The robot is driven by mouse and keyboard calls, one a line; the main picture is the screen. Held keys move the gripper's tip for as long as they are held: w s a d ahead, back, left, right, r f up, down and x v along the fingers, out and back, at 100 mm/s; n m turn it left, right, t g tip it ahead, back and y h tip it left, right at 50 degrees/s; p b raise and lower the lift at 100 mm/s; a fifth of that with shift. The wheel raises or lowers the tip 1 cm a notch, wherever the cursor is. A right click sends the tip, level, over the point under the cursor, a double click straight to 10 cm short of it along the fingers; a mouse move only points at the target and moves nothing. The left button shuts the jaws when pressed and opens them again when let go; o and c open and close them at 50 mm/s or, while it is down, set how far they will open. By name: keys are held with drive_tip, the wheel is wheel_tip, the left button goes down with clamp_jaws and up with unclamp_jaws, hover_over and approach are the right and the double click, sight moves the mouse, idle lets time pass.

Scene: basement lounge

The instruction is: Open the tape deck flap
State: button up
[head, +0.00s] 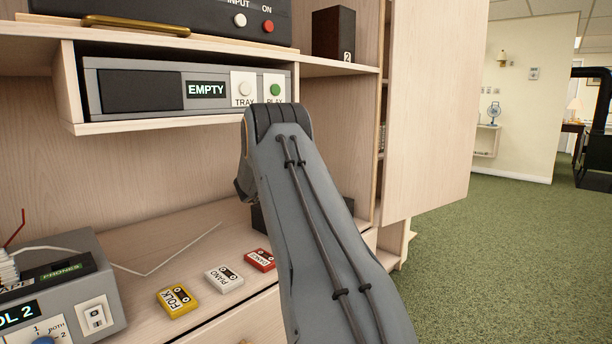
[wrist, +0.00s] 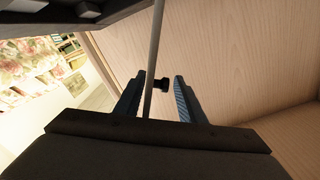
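No part is plainly marked as the tape deck flap, so I cannot tell for sure where it is. A dark box (head: 257,218) on the lower shelf is mostly hidden behind my arm in the head view. My gripper (wrist: 160,80) shows in the wrist view with its two blue fingers apart. A small black knob (wrist: 161,86) shows between the fingertips. I cannot tell whether it lies between them or farther off. A thin grey rod or cord (wrist: 154,50) crosses the left finger area. My gripper is hidden in the head view.
A grey player (head: 150,88) reading EMPTY sits on the upper shelf, below a black unit (head: 205,12) with a brass handle. Yellow FOLK (head: 178,302), white PIANO (head: 224,279) and red DANCE (head: 260,260) cassettes lie in front. A grey box (head: 75,300) stands left. Open floor lies right.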

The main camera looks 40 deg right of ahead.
clamp_jaws()
drive_tip(key=shift+w, duration=0.1)
